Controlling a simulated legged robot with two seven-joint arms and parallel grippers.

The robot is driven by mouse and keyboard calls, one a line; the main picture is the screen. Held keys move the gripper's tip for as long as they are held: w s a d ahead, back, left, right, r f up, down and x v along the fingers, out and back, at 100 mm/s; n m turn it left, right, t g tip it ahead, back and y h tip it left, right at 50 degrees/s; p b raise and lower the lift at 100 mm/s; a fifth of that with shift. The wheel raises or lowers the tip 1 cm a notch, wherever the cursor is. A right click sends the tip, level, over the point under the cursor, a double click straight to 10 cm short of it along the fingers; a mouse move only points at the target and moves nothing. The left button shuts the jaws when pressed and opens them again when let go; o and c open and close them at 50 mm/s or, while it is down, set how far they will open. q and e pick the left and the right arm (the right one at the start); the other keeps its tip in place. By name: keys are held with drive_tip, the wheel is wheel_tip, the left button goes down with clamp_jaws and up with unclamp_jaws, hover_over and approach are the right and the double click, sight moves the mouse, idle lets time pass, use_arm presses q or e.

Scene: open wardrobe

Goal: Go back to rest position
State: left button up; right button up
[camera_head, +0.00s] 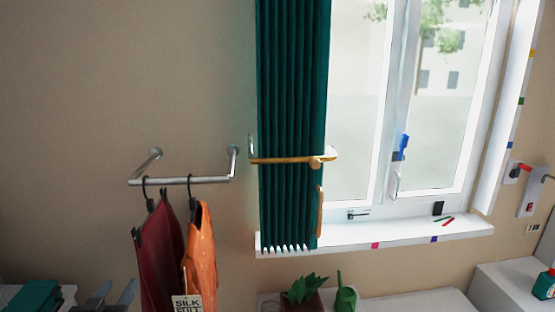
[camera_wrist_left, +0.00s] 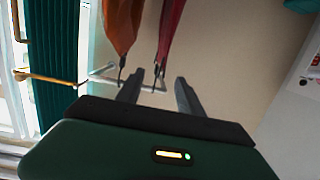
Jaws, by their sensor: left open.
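The two grey fingers of my left gripper (camera_head: 112,293) show at the bottom left of the head view. They are apart, with nothing held between them. The left wrist view also shows the open fingers (camera_wrist_left: 159,92), with the wall behind them. A dark red garment (camera_head: 160,245) and an orange garment (camera_head: 201,245) hang on dark hangers from a metal wall rail (camera_head: 185,181). In the head view the fingers are left of and below these garments, apart from them in the picture. My right gripper is in neither view.
Dark green folded items (camera_head: 38,297) lie at bottom left. The wall above the rail is bare.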

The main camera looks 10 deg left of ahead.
use_arm(q)
drive_tip(key=d+f+g, duration=0.3)
drive_tip(key=d+f, duration=0.2)
drive_tip(key=f, duration=0.2)
drive_tip(key=s+d+f+m+g+h, duration=0.3)
drive_tip(key=s+d+f+g, duration=0.7)
drive_tip(key=s+d+f, duration=0.5)
drive_tip(key=d+h, duration=0.1)
drive_tip(key=d, duration=0.2)
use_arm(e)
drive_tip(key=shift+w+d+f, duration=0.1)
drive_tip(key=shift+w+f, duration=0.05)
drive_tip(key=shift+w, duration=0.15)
